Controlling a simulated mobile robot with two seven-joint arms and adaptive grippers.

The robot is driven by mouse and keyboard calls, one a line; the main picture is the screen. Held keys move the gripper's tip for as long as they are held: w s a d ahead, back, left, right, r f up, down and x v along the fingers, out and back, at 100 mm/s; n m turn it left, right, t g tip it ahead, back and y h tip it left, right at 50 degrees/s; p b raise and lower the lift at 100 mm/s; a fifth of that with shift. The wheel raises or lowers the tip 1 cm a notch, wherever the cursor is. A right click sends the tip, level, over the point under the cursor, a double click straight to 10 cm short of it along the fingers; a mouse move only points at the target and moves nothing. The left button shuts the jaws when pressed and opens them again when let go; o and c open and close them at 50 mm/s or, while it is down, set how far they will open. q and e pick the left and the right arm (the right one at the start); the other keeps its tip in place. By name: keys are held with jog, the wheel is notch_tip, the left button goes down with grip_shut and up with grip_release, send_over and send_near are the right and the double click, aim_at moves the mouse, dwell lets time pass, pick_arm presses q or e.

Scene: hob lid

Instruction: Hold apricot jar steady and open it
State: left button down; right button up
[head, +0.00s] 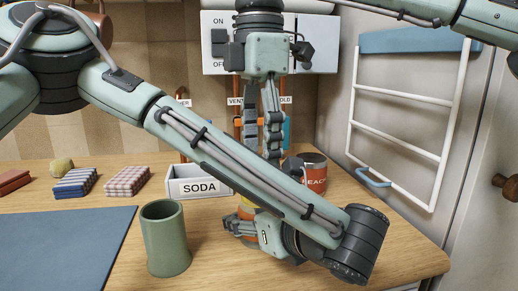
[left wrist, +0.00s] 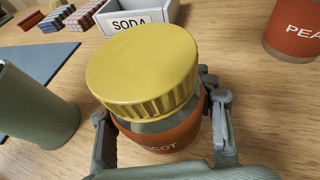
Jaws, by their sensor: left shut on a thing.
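The apricot jar (left wrist: 165,136) has a wide yellow lid (left wrist: 143,68) and an orange label ending in "COT". It stands upright on the wooden counter, with the lid on. My left gripper (left wrist: 163,128) is shut around the jar's body below the lid, one finger on each side. My right gripper (head: 262,150) points down from above, behind my left forearm. Its fingers are apart; their tips are partly hidden. It does not touch the lid.
A green cup (head: 165,240) stands left of the jar. A white SODA box (head: 199,186) and a PEACH jar (head: 314,175) stand behind. Folded cloths (head: 127,181) and a blue mat (head: 65,245) lie left. A white rack (head: 400,143) hangs on the right wall.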

notch_tip(320, 180, up, 2)
jog(key=m, duration=0.6)
jog(key=shift+a+r, duration=0.1)
jog(key=shift+r, duration=0.15)
jog(key=shift+f, duration=0.2)
notch_tip(320, 180, down, 7)
jog(key=shift+f, duration=0.2)
jog(key=shift+c, duration=0.5)
jog(key=c, duration=1.1)
jog(key=n, duration=0.3)
jog(key=shift+n, duration=0.4)
jog(key=n, duration=0.2)
jog(key=shift+n, duration=0.4)
jog(key=o, duration=1.3)
